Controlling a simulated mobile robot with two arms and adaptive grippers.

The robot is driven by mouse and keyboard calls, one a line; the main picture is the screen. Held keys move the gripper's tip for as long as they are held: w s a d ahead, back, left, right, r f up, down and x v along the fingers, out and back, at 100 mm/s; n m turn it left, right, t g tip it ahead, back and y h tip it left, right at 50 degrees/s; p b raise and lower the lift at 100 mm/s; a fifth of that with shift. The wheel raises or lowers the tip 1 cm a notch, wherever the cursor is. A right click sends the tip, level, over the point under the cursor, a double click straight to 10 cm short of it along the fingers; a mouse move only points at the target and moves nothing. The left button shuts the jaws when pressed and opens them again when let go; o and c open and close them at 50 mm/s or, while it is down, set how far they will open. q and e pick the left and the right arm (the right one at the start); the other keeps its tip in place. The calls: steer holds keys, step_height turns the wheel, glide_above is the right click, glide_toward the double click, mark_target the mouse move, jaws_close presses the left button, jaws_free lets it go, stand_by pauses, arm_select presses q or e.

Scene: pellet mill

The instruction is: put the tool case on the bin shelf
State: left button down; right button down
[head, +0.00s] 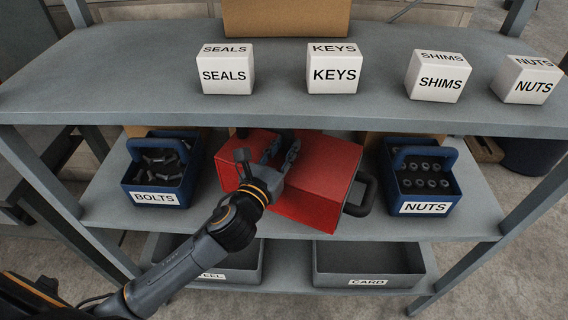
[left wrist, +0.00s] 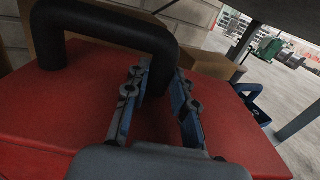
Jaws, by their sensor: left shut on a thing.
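The red tool case (head: 318,172) is at the middle shelf (head: 105,205), between two blue bins, turned at an angle with one corner near the front edge. I cannot tell whether it rests fully on the shelf. A black handle (head: 360,195) shows at its right end. My left gripper (head: 281,150) reaches over the case from the front. In the left wrist view, its fingers (left wrist: 158,100) are shut around one end of a black handle (left wrist: 110,30) above the red case (left wrist: 40,110). The upper shelf hides the case's back part. My right gripper is not in view.
The blue BOLTS bin (head: 187,185) stands left and the blue NUTS bin (head: 452,190) right. The upper shelf (head: 150,80) overhangs close above, bearing several white labelled boxes and a cardboard box (head: 285,15). Grey trays (head: 320,262) sit on the lower shelf.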

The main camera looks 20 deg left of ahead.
mark_target(286, 152)
arm_select(q)
steer(key=w, duration=0.3)
steer(key=w+a, duration=0.1)
steer(key=shift+w+a+r, duration=0.1)
steer(key=shift+w+r, duration=0.1)
steer(key=shift+r, duration=0.1)
steer(key=shift+w+f, duration=0.2)
steer(key=shift+f, duration=0.05)
steer(key=shift+f+b, duration=0.3)
steer(key=shift+f, duration=2.65)
steer(key=shift+w+f, duration=0.15)
steer(key=shift+f, duration=0.2)
steer(key=c, duration=1.4)
jaws_free()
steer(key=shift+a+f, duration=0.1)
steer(key=shift+f, duration=0.25)
steer(key=o, duration=0.3)
steer(key=shift+r, duration=0.1)
steer(key=shift+s, duration=0.25)
